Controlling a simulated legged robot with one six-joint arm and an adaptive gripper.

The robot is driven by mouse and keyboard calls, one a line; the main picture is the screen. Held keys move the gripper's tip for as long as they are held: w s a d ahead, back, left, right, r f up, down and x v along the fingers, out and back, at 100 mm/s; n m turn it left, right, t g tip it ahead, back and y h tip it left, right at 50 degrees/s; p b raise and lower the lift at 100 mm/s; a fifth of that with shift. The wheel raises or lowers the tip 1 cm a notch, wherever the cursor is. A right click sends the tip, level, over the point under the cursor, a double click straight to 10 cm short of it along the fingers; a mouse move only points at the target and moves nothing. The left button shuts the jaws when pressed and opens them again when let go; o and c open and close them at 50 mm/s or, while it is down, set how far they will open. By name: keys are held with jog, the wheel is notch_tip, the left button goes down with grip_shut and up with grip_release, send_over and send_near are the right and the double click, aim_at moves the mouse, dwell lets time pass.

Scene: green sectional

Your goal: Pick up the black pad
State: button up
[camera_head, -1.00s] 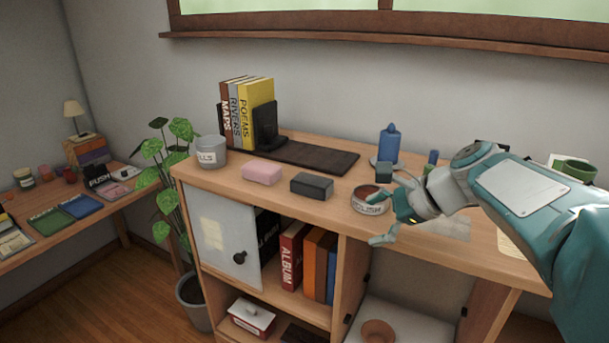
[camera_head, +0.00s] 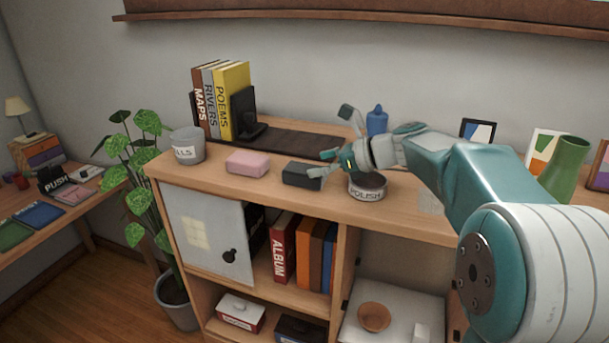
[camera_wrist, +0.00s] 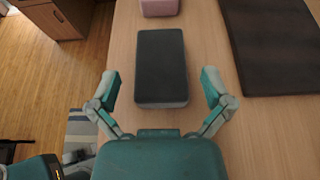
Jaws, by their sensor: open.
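The black pad (camera_head: 298,175) is a dark grey-black block with a lighter lower side. It lies flat on the wooden cabinet top, between the pink block (camera_head: 248,164) and the round POLISH tin (camera_head: 366,190). My gripper (camera_head: 331,140) is open and empty, at the pad's right end in the head view. In the wrist view the pad (camera_wrist: 160,60) lies lengthwise ahead of the palm. One finger is on each side of its near end, with a gap to the pad on both sides. I cannot tell the fingers' exact height above the top.
A flat dark mat (camera_head: 290,142) lies behind the pad, with upright books (camera_head: 222,100) and a black bookend. A grey pot (camera_head: 187,146) stands at the left end. A blue bottle (camera_head: 377,121) is behind my gripper. The cabinet's front edge is close.

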aim_at(304, 168)
jog(key=x, duration=0.4)
jog(key=shift+a, duration=0.15)
jog(key=shift+f, duration=0.1)
jog(key=shift+d, duration=0.35)
jog(key=shift+a, duration=0.15)
jog(key=c, duration=0.7)
jog(key=shift+a+f, duration=0.15)
jog(key=shift+c, duration=0.6)
notch_tip(304, 168, up, 4)
jog(key=shift+s+r, duration=0.15)
jog(key=shift+s, duration=0.05)
jog(key=s+d+r, duration=0.7)
jog(key=s+r, duration=0.2)
jog(key=s, duration=0.2)
jog(key=shift+d, duration=0.3)
